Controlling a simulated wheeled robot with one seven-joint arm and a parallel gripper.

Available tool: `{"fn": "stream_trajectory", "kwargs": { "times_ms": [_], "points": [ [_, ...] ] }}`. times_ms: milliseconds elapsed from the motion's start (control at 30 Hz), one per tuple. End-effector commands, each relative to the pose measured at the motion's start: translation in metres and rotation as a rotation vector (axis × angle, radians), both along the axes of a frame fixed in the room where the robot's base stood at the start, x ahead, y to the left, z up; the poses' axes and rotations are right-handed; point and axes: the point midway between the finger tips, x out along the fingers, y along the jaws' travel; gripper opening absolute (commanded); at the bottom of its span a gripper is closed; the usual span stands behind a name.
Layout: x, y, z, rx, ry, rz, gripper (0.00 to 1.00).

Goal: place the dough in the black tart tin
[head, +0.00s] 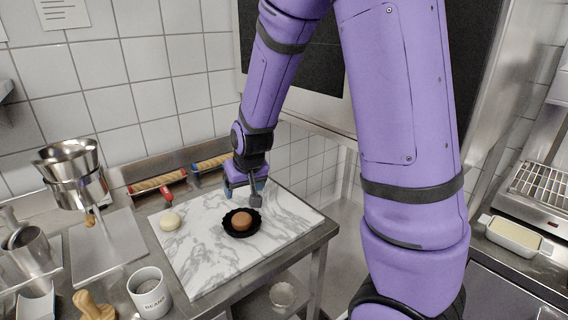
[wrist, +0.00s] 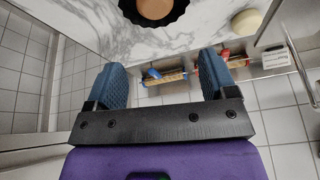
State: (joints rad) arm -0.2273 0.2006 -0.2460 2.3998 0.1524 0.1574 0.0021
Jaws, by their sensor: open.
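A black fluted tart tin (head: 229,230) sits on the marble board, and a brown rounded lump (head: 241,221) that looks like dough rests inside it. A pale cream ball (head: 170,220), which could also be dough, lies apart on the board to the left. My gripper (head: 246,190) is open and empty, behind the tin and above the board's back edge. In the wrist view, my open fingers (wrist: 163,78) have nothing between them. The tin (wrist: 124,8) with the brown lump (wrist: 155,7) is cut off at the top, and the cream ball (wrist: 247,21) is at upper right.
The marble board (head: 205,268) has free room in front of the tin. Rolling pins (head: 158,183) lie on a rail behind it. A white mug (head: 149,293), a steel funnel stand (head: 72,175) and a wooden-handled tool (head: 92,305) stand at left. A butter dish (head: 511,235) is far right.

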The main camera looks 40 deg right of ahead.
Motion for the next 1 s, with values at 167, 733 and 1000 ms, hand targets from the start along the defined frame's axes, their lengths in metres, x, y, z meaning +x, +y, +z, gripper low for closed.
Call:
{"fn": "stream_trajectory", "kwargs": {
  "times_ms": [167, 733, 1000],
  "points": [
    [-0.03, 0.004, 0.059, 0.044, -0.021, 0.029, 0.78],
    [-0.173, 0.006, 0.187, 0.034, -0.061, 0.128, 0.78],
    [-0.235, 0.006, 0.209, -0.018, -0.071, 0.143, 0.78]
  ]
}}
